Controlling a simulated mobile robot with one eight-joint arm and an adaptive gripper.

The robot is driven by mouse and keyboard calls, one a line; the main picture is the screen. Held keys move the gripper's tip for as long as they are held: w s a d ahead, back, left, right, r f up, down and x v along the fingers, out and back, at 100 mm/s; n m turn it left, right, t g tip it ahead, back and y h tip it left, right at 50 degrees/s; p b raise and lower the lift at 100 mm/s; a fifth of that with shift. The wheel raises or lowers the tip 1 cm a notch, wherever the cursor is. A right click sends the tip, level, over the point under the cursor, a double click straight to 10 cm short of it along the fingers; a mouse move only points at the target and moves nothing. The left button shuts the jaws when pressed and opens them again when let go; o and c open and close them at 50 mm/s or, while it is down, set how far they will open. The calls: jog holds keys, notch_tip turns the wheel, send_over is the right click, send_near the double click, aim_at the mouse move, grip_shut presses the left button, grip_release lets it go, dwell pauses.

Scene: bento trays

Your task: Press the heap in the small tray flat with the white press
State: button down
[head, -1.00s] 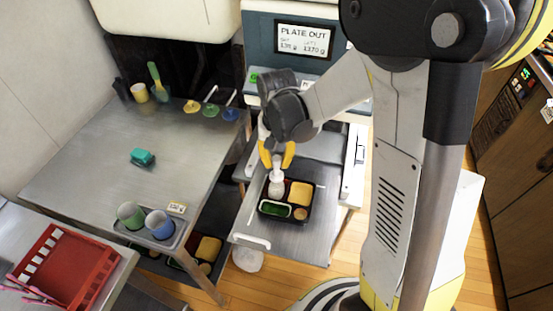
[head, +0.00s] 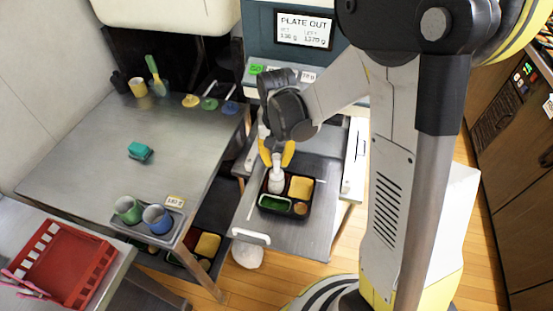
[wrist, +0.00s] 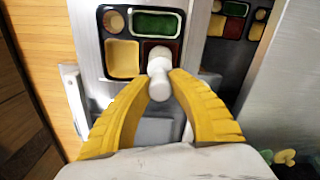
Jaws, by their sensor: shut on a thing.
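A black tray (head: 262,208) with several compartments sits on the metal surface below the display. It also shows in the wrist view (wrist: 104,42), with a yellow filling, a green filling, a small round tan cup and a dark red compartment (wrist: 170,46). The white press (head: 276,183) stands roughly upright over the back-left compartment, the dark red one. My gripper (head: 276,158) is shut on the press, its yellow fingers on either side of the handle; the wrist view shows the press (wrist: 159,68) between them. The press hides most of that compartment, so I cannot tell whether it touches a heap.
A display unit (head: 304,33) reading PLATE OUT stands behind the tray. The left table (head: 100,165) holds a teal block (head: 140,151) and a holder with two cups (head: 157,219). A red crate (head: 62,257) is at the front left. More filled trays sit lower, beside the table leg.

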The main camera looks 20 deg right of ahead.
aim_at(277, 173)
jog(key=shift+f+b, duration=1.65)
jog(key=shift+b, duration=0.1)
dwell(4.8)
jog(key=shift+r+p, duration=3)
jog(key=shift+r, duration=1)
